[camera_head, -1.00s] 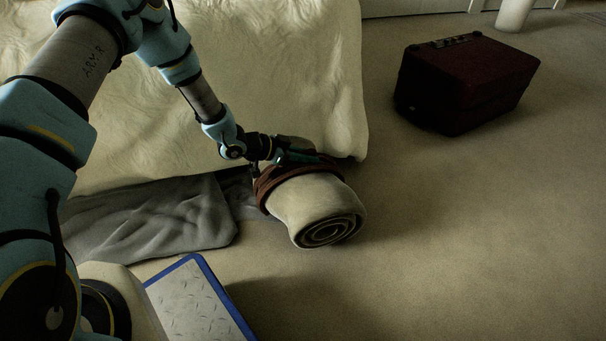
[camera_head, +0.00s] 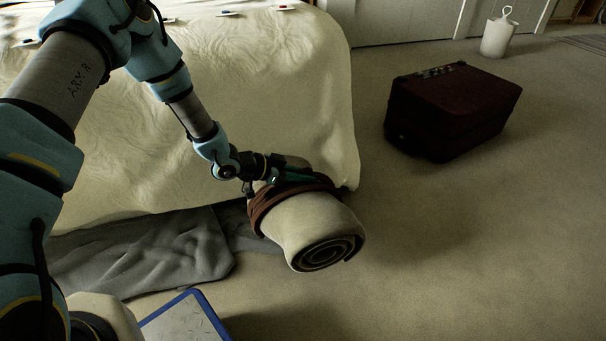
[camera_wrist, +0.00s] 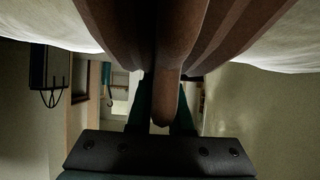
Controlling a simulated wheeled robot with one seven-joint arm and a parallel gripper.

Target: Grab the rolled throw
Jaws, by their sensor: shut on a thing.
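The rolled throw (camera_head: 308,226) is a cream roll with a brown strap (camera_head: 262,209) around it, its spiral end facing the front right. It is in the middle of the head view, beside the bed's hanging cover. My gripper (camera_head: 290,178) is at the top of the roll, shut on the brown strap. The wrist view shows the strap (camera_wrist: 168,60) running between the fingers (camera_wrist: 160,105), with the cream throw (camera_wrist: 50,25) on both sides. The fingertips are partly hidden in the head view.
A cream-covered bed (camera_head: 270,110) stands behind. A grey blanket (camera_head: 150,255) lies on the floor at left. A blue-edged board (camera_head: 190,318) is at the front.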

